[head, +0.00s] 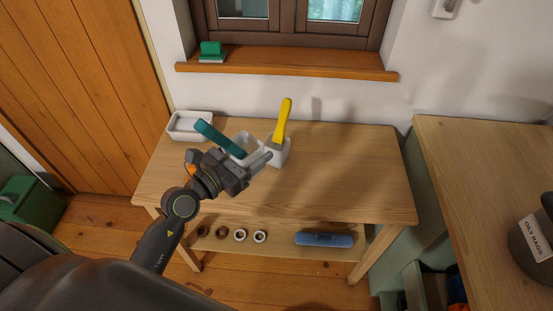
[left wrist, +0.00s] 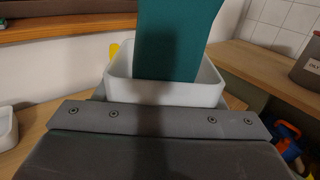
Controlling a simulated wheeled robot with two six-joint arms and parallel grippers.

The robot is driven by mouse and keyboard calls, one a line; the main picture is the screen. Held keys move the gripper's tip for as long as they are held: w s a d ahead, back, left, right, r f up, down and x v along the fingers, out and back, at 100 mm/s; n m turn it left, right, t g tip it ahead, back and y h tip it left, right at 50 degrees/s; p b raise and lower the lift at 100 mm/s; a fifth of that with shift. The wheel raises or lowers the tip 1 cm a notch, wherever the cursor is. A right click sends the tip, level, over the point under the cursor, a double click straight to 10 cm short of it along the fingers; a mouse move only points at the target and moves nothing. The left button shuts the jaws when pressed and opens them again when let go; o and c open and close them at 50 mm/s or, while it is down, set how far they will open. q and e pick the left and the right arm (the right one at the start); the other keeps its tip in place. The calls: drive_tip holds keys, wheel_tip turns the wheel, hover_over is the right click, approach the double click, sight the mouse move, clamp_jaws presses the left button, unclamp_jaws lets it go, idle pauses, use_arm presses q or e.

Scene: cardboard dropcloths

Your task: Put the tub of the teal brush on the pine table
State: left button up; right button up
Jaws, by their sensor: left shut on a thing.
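The teal brush (head: 218,138) leans to the left in a white tub (head: 246,141), partly hidden behind my left gripper (head: 247,159). The left gripper is shut on this tub. In the left wrist view the white tub (left wrist: 165,92) stands close ahead of the jaws, with the broad teal brush (left wrist: 176,40) rising from it. The tub shows over the wooden table (head: 345,175); whether its base touches the top is hidden. My right gripper is not in view.
A second white tub (head: 282,155) with a yellow brush (head: 282,118) is close right of the held tub. An empty white tray (head: 188,126) sits at the table's back left. The table's right part is clear. Another bench (head: 470,165) bears an oily-rags bin (head: 535,245).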

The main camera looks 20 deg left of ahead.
use_arm(q)
drive_tip(key=w+a+f+n+t+y+b, duration=0.1)
drive_tip(key=w+a+f+n+y+b, duration=0.1)
drive_tip(key=w+a+f, duration=0.4)
drive_tip(key=w+a+f+n+y+b, duration=0.1)
drive_tip(key=w+a+f+y+b, duration=0.2)
drive_tip(key=w, duration=0.4)
drive_tip(key=f+b, duration=0.2)
drive_tip(key=f, duration=0.2)
drive_tip(key=f+b, duration=0.3)
drive_tip(key=f, duration=0.1)
drive_tip(key=d+f+b, duration=0.1)
drive_tip(key=f+b, duration=0.2)
drive_tip(key=shift+w+f, duration=0.4)
drive_tip(key=shift+f, duration=0.15)
drive_tip(key=o, duration=1.2)
drive_tip(key=shift+c, duration=0.2)
